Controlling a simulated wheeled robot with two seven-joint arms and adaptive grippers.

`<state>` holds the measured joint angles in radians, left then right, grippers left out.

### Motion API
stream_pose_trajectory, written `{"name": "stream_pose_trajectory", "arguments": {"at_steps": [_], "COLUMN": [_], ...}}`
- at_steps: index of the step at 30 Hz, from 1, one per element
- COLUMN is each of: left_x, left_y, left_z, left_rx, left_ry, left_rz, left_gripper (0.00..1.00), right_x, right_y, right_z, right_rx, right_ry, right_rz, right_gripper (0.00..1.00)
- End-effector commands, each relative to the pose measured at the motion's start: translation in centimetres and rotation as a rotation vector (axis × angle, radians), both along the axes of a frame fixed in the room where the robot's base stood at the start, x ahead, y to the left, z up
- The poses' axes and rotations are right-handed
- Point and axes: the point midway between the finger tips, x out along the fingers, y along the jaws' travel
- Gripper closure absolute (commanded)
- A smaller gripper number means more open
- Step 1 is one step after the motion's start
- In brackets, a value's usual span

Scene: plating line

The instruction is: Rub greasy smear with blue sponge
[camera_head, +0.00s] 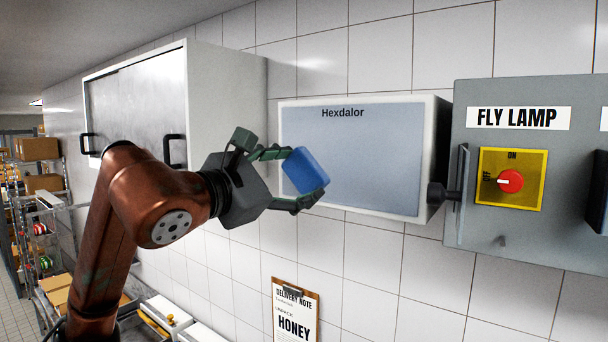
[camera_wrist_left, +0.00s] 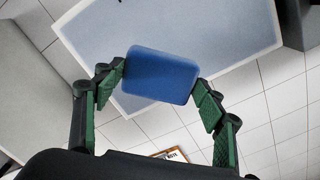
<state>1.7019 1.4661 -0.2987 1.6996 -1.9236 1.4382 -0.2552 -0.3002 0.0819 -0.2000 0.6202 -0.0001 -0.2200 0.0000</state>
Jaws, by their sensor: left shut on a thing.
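The blue sponge (camera_head: 305,171) is held between the green-padded fingers of my left gripper (camera_head: 290,178), which is shut on it. The sponge also shows in the left wrist view (camera_wrist_left: 160,75), with a finger of the gripper (camera_wrist_left: 160,88) on each side. It is in front of the lower left part of a grey-blue panel (camera_head: 365,150) marked "Hexdalor", which has a white frame. I cannot tell whether the sponge touches the panel. No greasy smear can be made out on the visible part of the panel. My right gripper is not in view.
A grey control box (camera_head: 535,245) labelled "FLY LAMP", with a red knob (camera_head: 510,181) on a yellow plate, is right of the panel. A white cabinet (camera_head: 225,100) is on the left. A clipboard (camera_head: 296,310) reading "HONEY" hangs below. Shelving with boxes (camera_head: 38,148) stands far left.

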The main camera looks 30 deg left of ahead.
Motion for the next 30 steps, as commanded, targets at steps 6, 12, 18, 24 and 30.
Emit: {"name": "stream_pose_trajectory", "arguments": {"at_steps": [6, 12, 18, 24, 30], "left_x": [-0.2, -0.6, -2.2, -3.2, -3.2], "left_y": [0.0, 0.1, 0.2, 0.3, 0.3], "left_z": [0.0, 0.1, 0.0, 0.0, 0.0], "left_rx": [-0.001, 0.0, 0.0, -0.001, -0.001], "left_ry": [-0.001, -0.002, -0.002, 0.0, 0.0], "left_rz": [0.001, 0.001, 0.001, 0.001, 0.0], "left_gripper": [0.55, 0.55, 0.55, 0.55, 0.55], "right_x": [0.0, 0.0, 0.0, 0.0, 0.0], "right_y": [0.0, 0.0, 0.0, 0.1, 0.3], "right_z": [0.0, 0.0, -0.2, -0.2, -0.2], "right_rx": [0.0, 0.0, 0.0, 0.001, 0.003], "right_ry": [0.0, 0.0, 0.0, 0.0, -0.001], "right_rz": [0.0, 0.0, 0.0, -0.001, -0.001], "right_gripper": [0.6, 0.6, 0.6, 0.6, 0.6]}}
